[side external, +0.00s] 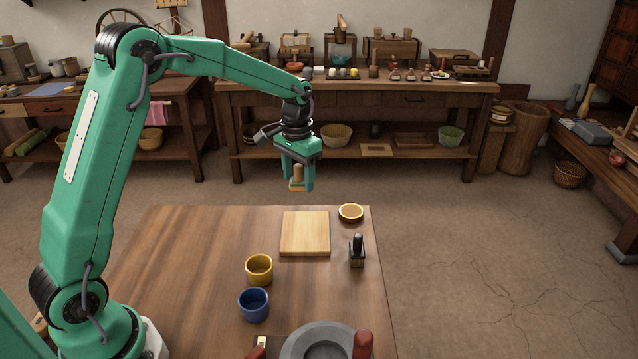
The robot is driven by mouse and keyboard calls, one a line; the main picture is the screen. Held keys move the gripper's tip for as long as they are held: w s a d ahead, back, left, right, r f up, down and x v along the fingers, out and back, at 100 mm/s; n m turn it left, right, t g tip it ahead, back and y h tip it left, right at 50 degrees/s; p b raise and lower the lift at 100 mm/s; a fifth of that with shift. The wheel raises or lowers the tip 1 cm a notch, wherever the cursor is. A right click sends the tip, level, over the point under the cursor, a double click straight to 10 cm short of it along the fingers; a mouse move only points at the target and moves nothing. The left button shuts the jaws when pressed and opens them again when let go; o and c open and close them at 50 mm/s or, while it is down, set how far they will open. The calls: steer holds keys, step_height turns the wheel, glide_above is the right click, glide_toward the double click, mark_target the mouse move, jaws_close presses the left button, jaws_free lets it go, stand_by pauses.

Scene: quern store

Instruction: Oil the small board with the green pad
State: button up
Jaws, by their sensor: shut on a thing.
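The small board (305,233) is a pale wooden square lying flat near the table's far edge, with its top bare. My gripper (299,186) is above and beyond the board, over the far table edge. It is shut on a tan wooden-handled block (297,184), held upright in the air and apart from the board. I cannot tell any green pad face from the green fingers. A shallow round dish (351,212) with an amber-brown inside sits right of the board. A second block with a dark handle (357,251) stands upright just below that dish.
A yellow cup (259,269) and a blue cup (253,304) stand below the board. A grey stone bowl (325,343) with a red-handled thing (363,344) is at the front. The table's (185,265) left side is clear. A loaded shelf bench (360,94) stands behind.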

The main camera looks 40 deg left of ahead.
steer(key=shift+w+a+f, duration=1.15)
steer(key=shift+w+f, duration=0.05)
steer(key=shift+f, duration=0.15)
